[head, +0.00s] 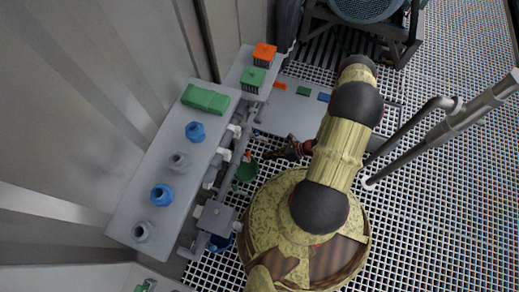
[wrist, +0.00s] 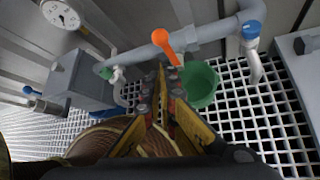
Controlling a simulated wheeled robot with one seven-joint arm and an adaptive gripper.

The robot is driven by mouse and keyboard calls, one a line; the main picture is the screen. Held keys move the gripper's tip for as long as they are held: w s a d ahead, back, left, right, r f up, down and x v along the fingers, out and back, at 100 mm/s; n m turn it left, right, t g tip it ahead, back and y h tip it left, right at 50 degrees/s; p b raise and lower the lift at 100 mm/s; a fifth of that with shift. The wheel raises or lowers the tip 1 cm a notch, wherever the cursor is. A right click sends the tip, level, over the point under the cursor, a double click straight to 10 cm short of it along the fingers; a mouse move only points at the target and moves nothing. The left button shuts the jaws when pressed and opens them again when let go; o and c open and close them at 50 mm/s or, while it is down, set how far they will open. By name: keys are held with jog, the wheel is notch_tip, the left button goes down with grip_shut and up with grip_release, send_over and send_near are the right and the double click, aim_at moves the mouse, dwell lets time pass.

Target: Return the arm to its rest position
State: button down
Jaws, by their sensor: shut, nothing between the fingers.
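My arm (head: 340,150) reaches over the grating in the head view, with its forearm in a yellowish cover and dark joints. My gripper (head: 270,155) points left, toward the pipework beside the grey bench. In the wrist view my gripper (wrist: 163,75) has its yellow-and-dark fingers brought together at the tips, with nothing seen between them. The fingertips appear close to an orange lever (wrist: 172,44) and a green bucket (wrist: 201,84); I cannot tell whether they touch either.
A grey bench (head: 128,200) with blue and grey fittings stands left of the pipes. The bucket (head: 246,171) sits below the pipework. Orange (head: 264,54) and green (head: 252,79) baskets stand farther back. Grey pipes (head: 440,130) rise at right. A gauge (wrist: 62,14) and grey box (wrist: 78,80) show nearby.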

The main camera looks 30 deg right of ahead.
jog(key=shift+v, duration=1.55)
jog(key=shift+s+a, duration=0.1)
jog(key=s+a+r+n+g+y, duration=0.2)
jog(key=s+a+r+n, duration=0.2)
jog(key=s, duration=0.1)
jog(key=w+d+r+n+g+h+p, duration=0.1)
jog(key=d+r+n+g+h, duration=0.2)
jog(key=r+n, duration=1.05)
jog(key=w+d+r+n+g+h, duration=0.1)
jog(key=r+n+g+h, duration=0.25)
jog(key=r, duration=1.95)
jog(key=a+r+n+t+h, duration=0.2)
jog(key=a+r+n+t, duration=0.2)
jog(key=r, duration=0.9)
jog(key=s+a+r+n+t+h+p, duration=0.1)
jog(key=a+r+n, duration=0.4)
jog(key=r, duration=0.8)
jog(key=a+t+h, duration=0.1)
jog(key=a+t, duration=0.1)
jog(key=a, duration=0.1)
jog(key=shift+s+a+r+n+t, duration=0.3)
jog(key=shift+a+t, duration=0.05)
jog(key=shift+a, duration=0.05)
